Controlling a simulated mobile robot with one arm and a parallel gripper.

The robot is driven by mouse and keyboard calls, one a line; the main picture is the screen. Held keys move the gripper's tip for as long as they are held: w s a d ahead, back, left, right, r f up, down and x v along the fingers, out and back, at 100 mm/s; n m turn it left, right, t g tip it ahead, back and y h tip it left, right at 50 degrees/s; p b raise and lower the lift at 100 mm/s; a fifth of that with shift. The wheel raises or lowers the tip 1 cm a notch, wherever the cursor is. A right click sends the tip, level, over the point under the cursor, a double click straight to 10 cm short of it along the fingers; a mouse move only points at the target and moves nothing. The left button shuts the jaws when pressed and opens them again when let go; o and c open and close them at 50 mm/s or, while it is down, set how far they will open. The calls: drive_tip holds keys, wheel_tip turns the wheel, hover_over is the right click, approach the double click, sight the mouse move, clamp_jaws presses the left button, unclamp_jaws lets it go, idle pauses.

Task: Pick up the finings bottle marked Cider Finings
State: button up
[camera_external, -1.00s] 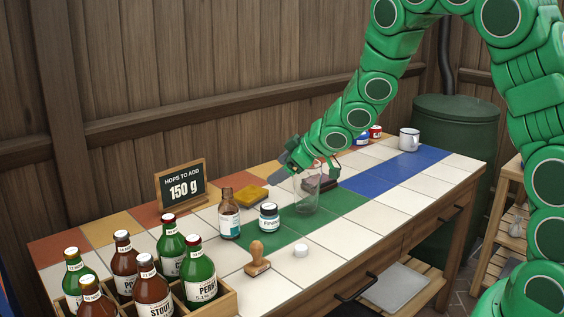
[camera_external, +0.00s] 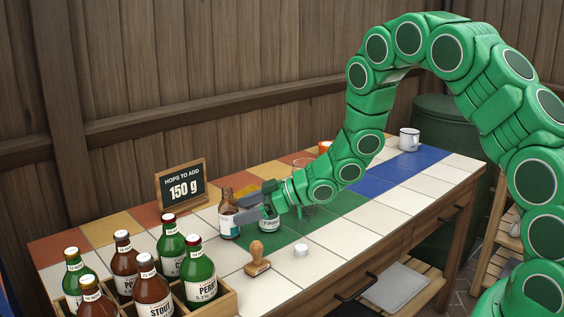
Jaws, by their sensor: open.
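A brown bottle (camera_external: 229,221) with a white and teal label stands upright on the tiled counter; its label text is too small to read. Right of it stands a small dark jar (camera_external: 269,226) with a white label, mostly hidden by my gripper; in the earlier picture its label starts like "Finin". I cannot confirm the word Cider on either. My gripper (camera_external: 243,208) is open, with its grey fingers pointing left above the jar. The fingertips reach the right side of the brown bottle in the picture; whether they touch or straddle it I cannot tell.
A crate of several beer bottles (camera_external: 229,304) stands front left. A chalkboard sign (camera_external: 181,186) is behind. A clear glass (camera_external: 304,213) is partly hidden by my arm. A white mug (camera_external: 409,139) stands far right.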

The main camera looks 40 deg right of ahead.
sight(222, 215)
drive_tip(key=shift+r+x, duration=0.15)
drive_tip(key=shift+x, duration=1.55)
drive_tip(key=shift+r+x, duration=0.15)
drive_tip(key=shift+x, duration=1.55)
drive_tip(key=shift+w, duration=0.1)
drive_tip(key=shift+c, duration=0.3)
drive_tip(key=c, duration=1.2)
